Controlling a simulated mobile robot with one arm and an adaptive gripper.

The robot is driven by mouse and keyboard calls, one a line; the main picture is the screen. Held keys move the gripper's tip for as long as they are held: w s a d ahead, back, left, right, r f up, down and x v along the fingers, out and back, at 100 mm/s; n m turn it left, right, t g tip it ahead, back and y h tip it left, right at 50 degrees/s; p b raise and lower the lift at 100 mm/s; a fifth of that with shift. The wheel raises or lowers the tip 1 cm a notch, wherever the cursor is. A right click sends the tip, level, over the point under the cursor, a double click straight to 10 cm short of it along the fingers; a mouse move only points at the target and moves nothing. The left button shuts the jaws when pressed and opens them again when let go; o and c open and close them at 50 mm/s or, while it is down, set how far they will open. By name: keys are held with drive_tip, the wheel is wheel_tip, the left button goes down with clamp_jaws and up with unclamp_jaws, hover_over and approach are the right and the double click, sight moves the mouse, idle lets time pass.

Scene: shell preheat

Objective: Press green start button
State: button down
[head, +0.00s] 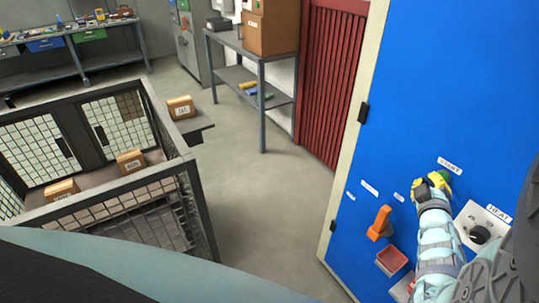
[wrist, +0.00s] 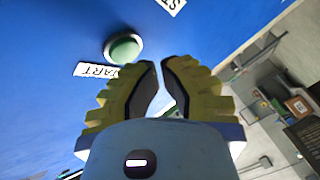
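The green start button (head: 445,175) is on the blue panel (head: 440,80), just under a white START label (head: 449,164). In the wrist view the round green button (wrist: 124,48) sits in a grey ring, with the START label partly behind a finger. My gripper (head: 432,182) has yellow ribbed fingers and is at the panel, partly over the button in the head view. In the wrist view my gripper's (wrist: 159,64) fingertips are nearly together, with a narrow gap and nothing held. The button is up and left of the tips. Contact cannot be told.
A HEAT knob (head: 480,234) is on a white plate at lower right. An orange handle (head: 380,223) and a red tray-like box (head: 391,260) are on the panel at left of my arm. A mesh-sided cage (head: 180,170) with boxes stands at left. The floor between is clear.

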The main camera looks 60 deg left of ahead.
drive_tip(key=shift+s+a, duration=0.1)
drive_tip(key=s, duration=0.5)
drive_tip(key=shift+a, duration=0.1)
idle(0.4)
drive_tip(key=shift+w, duration=0.1)
